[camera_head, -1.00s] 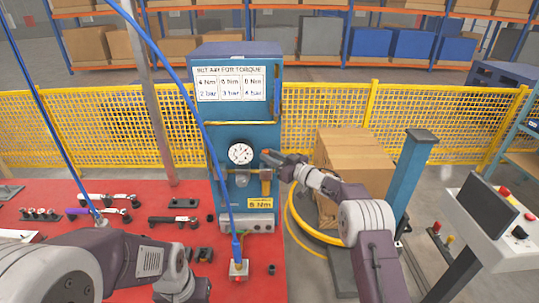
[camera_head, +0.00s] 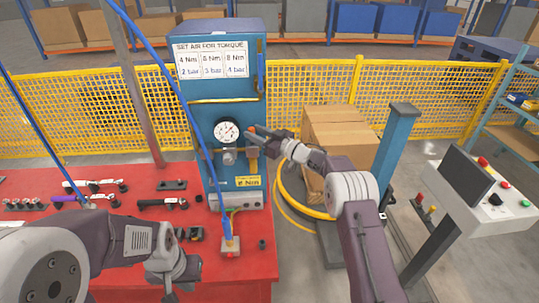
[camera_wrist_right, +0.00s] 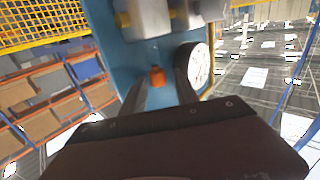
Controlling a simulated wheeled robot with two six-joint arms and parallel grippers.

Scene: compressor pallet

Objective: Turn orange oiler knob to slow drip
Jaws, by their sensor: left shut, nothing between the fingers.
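The orange oiler knob (camera_wrist_right: 157,77) shows in the right wrist view on the blue panel, between the two dark fingers of my right gripper (camera_wrist_right: 160,84). Gaps show on both sides of it, so the fingers look apart and not closed on it. In the head view the orange knob (camera_head: 251,129) is a small patch at the tips of my right gripper (camera_head: 258,132), beside the white pressure gauge (camera_head: 227,131). My left gripper (camera_head: 172,292) is shut and empty, low over the red bench; its tips are partly hidden at the bottom edge.
The blue panel (camera_head: 222,97) carries a torque chart and a brass-coloured oiler body (camera_head: 252,155). A blue hose (camera_head: 188,105) runs down in front to a small fitting on the red bench (camera_head: 130,190). Tools lie on the bench. A cardboard box (camera_head: 340,135) stands right of the panel.

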